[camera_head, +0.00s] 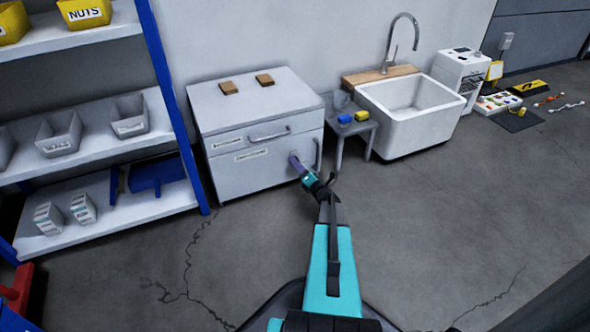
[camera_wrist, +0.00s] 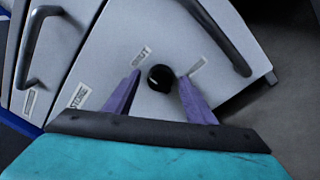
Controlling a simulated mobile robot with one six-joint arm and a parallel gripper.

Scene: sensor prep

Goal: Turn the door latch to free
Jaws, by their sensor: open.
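The door latch is a round black knob (camera_wrist: 160,77) on the light grey lower door (camera_wrist: 110,55) of a cabinet. In the wrist view a label reading SHUT (camera_wrist: 141,57) sits on one side of it, and another label (camera_wrist: 198,67), too small to read, on the other. My gripper (camera_wrist: 159,76) is open, with one purple finger on each side of the knob. I cannot tell whether the fingers touch it. In the head view my gripper (camera_head: 297,162) reaches the lower door (camera_head: 240,175) beside its upright handle (camera_head: 318,154), and hides the knob.
The cabinet (camera_head: 255,95) has a drawer handle (camera_head: 270,134) above the door. A small grey table (camera_head: 358,128) with blue and yellow items and a white sink (camera_head: 410,120) stand to its right. A blue-framed shelf (camera_head: 95,145) stands left. The floor in front is clear.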

